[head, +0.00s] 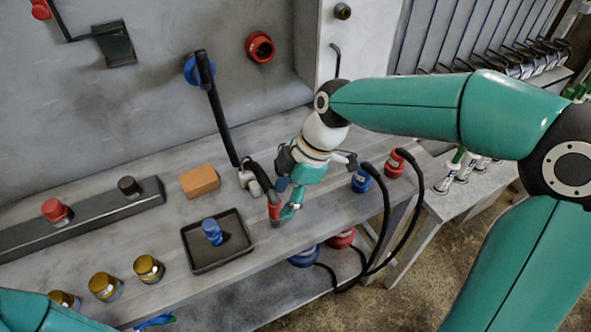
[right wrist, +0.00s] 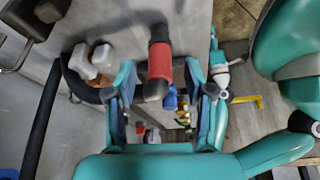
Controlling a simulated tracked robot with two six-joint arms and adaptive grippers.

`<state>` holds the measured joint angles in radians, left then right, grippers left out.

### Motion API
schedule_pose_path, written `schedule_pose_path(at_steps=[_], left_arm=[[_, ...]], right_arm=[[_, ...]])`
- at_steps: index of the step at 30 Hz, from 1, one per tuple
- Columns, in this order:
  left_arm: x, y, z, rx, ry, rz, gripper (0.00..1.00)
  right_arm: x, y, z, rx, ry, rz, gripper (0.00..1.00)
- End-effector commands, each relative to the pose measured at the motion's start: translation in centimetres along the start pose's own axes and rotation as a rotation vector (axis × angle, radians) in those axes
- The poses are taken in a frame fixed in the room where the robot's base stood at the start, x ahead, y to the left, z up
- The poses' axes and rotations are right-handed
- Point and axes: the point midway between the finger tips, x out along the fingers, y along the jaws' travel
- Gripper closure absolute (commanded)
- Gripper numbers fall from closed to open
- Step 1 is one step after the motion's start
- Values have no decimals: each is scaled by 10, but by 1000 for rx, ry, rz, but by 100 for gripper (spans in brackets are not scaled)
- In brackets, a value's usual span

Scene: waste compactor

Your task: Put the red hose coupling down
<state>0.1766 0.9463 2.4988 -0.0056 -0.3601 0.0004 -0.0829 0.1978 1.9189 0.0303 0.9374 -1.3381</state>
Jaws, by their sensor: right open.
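The red hose coupling (head: 274,211) is at the bench's front part, beside my right gripper. In the right wrist view it is a red sleeve (right wrist: 160,61) with dark ends, between and just beyond the fingers. My right gripper (head: 287,203) is open around it, with gaps on both sides in the wrist view (right wrist: 163,82). It appears to rest on the bench (head: 330,212), but its contact with the surface is partly hidden. My left gripper is out of view; only part of my left arm shows at lower left.
A black tray (head: 190,259) holding a blue part (head: 212,231) stands left of the gripper, with an orange block (head: 199,181) behind. Blue (head: 361,181) and red (head: 394,164) hose ends stand to the right.

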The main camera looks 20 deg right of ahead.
Motion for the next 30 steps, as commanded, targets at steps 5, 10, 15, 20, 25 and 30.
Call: schedule_pose_path(at_steps=[5, 10, 15, 20, 25, 30], left_arm=[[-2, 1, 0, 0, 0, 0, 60], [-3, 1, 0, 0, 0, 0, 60], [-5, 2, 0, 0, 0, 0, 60], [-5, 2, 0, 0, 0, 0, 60], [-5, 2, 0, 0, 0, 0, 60], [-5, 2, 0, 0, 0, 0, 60]], right_arm=[[-38, 1, 0, 1, 1, 7, 47], [-71, 1, 0, 1, 1, 5, 47], [-93, 1, 0, 1, 1, 4, 47], [-101, 0, 1, 2, 0, 2, 47], [-101, 0, 1, 2, 0, 1, 47], [-101, 0, 1, 2, 0, 1, 47]])
